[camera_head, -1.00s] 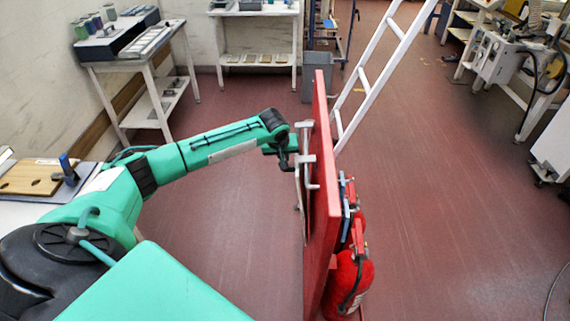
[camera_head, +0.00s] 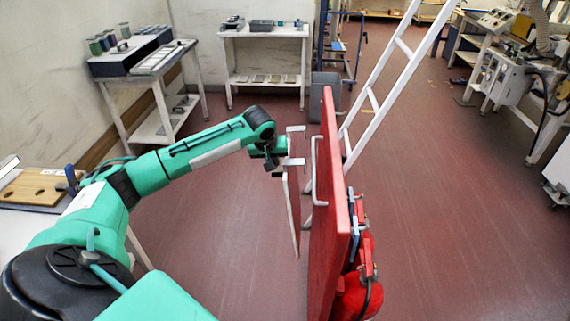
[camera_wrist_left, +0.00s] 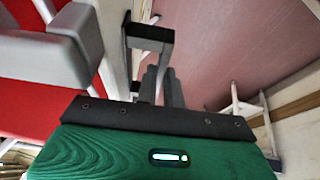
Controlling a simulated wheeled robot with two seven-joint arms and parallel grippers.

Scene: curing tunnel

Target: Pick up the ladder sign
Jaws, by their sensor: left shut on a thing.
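My left gripper (camera_head: 296,146) is shut on a thin panel, which looks like the ladder sign (camera_head: 292,210). The sign hangs below the fingers, nearly edge-on, with a pale edge and a reddish look. Its face cannot be read from here. A gap of floor shows between the sign and the upright red board (camera_head: 330,205) to its right. In the left wrist view the gripper's dark mount crosses the picture, and what the fingers hold is hard to make out. My right gripper is not in view.
Grey hooks (camera_head: 314,165) stick out from the red board's left side. Red fire extinguishers (camera_head: 357,298) stand at its right. A white ladder (camera_head: 385,90) leans behind it. Tables (camera_head: 150,62) stand back left. The floor left of the sign is clear.

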